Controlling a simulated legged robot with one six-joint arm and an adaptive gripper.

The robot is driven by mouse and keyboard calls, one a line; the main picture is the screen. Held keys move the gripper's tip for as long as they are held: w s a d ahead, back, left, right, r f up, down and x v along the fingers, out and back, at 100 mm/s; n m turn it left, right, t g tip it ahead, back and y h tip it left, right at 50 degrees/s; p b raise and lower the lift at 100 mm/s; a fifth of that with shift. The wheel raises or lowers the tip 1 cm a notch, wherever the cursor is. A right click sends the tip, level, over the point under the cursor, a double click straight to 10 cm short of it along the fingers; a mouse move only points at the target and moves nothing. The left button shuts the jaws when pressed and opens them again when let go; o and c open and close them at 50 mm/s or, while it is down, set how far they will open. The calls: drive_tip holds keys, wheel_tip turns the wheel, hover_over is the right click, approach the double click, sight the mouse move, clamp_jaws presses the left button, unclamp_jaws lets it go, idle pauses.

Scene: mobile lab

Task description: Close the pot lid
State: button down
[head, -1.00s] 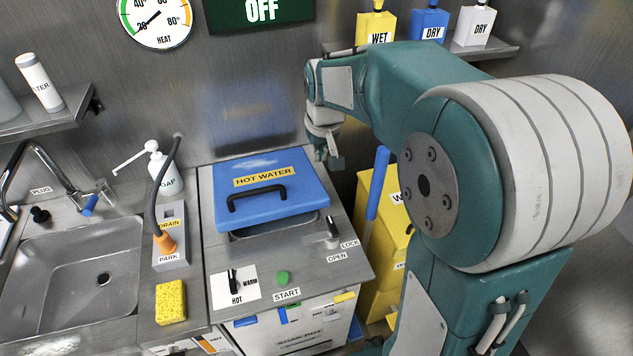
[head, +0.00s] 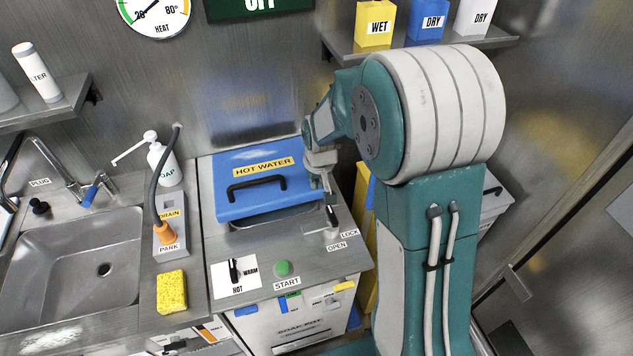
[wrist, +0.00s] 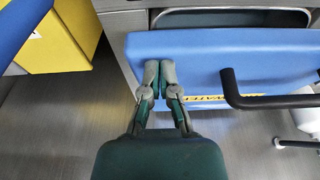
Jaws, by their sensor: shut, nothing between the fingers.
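The blue pot lid (head: 235,205), with a black handle (head: 256,188) and a yellow HOT WATER label (head: 263,167), stands open on the steel counter unit. Part of the metal basin (head: 275,217) shows below its front edge. My gripper (head: 329,187) is at the lid's right side in the head view. In the wrist view my gripper (wrist: 158,72) is shut and empty, with its fingertips over the lid (wrist: 215,50) near one side edge. I cannot tell whether they touch it. A black lock lever (head: 332,216) stands by the LOCK and OPEN labels, close below my gripper.
A green START button (head: 283,268) and a HOT/WARM knob (head: 234,270) are on the counter front. A soap bottle (head: 163,163), drain hose and yellow sponge (head: 172,291) stand left, beside the sink (head: 70,262). A yellow bin (wrist: 60,38) stands beside the counter.

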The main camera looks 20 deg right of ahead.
drive_tip(key=f, duration=0.2)
drive_tip(key=s+f, duration=0.1)
drive_tip(key=f, duration=0.3)
drive_tip(key=shift+s, duration=0.3)
drive_tip(key=shift+s+f, duration=0.25)
drive_tip(key=shift+f, duration=0.05)
drive_tip(key=shift+s, duration=0.1)
drive_tip(key=r, duration=0.2)
drive_tip(key=w+r, duration=0.1)
drive_tip(key=r, duration=0.1)
drive_tip(key=shift+r, duration=0.2)
drive_tip(key=s+a+r+t, duration=0.1)
drive_tip(key=s+r, duration=0.5)
drive_tip(key=r, duration=0.3)
drive_tip(key=s+r+t, duration=0.1)
drive_tip(key=s+r, duration=0.6)
drive_tip(key=r, duration=0.2)
drive_tip(key=s+r+t, duration=0.1)
drive_tip(key=s+r, duration=0.2)
drive_tip(key=s, duration=0.7)
drive_tip(key=shift+s+a+r, duration=0.25)
drive_tip(key=shift+s+a, duration=0.05)
drive_tip(key=shift+a, duration=0.15)
